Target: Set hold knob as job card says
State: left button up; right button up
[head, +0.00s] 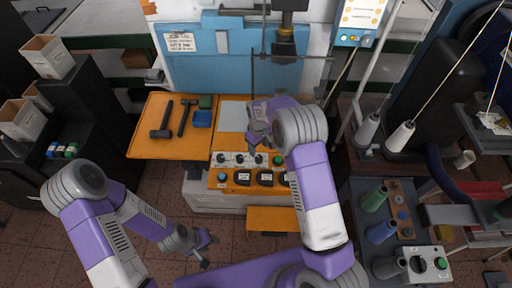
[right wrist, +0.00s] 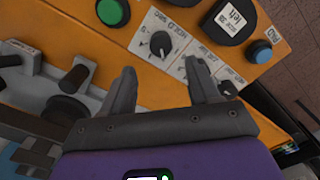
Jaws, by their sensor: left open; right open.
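The control panel carries a white strip of small black knobs with pointers. One black knob (right wrist: 160,42) lies just beyond and between my right fingertips in the right wrist view; its label is upside down and hard to read. A second black knob (right wrist: 228,88) is beside the right-hand finger. My right gripper (right wrist: 160,69) is open and empty, apart from the knob; in the head view it hangs over the panel's back side. My left gripper (head: 208,251) is open and empty, low over the floor.
A green button (right wrist: 112,12) and a blue button (right wrist: 260,50) flank the strip. A black round piece labelled "left" (right wrist: 235,18) sits on the orange panel. A cart with spools (head: 375,199) stands right.

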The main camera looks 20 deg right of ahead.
aim_at(259, 157)
pick_arm(q)
jog(key=shift+s+r, duration=0.25)
jog(key=shift+s, duration=0.1)
pick_arm(e)
jog(key=f, duration=0.7)
jog(key=shift+s, duration=0.35)
jog(key=c, duration=1)
jog(key=shift+f+m+b, duration=0.1)
jog(key=shift+m+b, duration=1.1)
jog(key=shift+m, duration=0.7)
jog(key=shift+c, duration=0.2)
jog(key=m+b, duration=0.1)
jog(key=m, duration=0.1)
jog(key=shift+m, duration=0.3)
jog(key=m+b, duration=0.1)
jog(key=m, duration=0.1)
jog(key=shift+m, duration=0.4)
jog(key=m, duration=0.3)
jog(key=shift+m+b, duration=0.3)
jog(key=shift+b, duration=0.1)
pick_arm(q)
notch_tip(259, 157, down, 6)
jog(key=shift+r, duration=0.15)
pick_arm(e)
jog(key=m, duration=0.4)
jog(key=shift+m, duration=0.4)
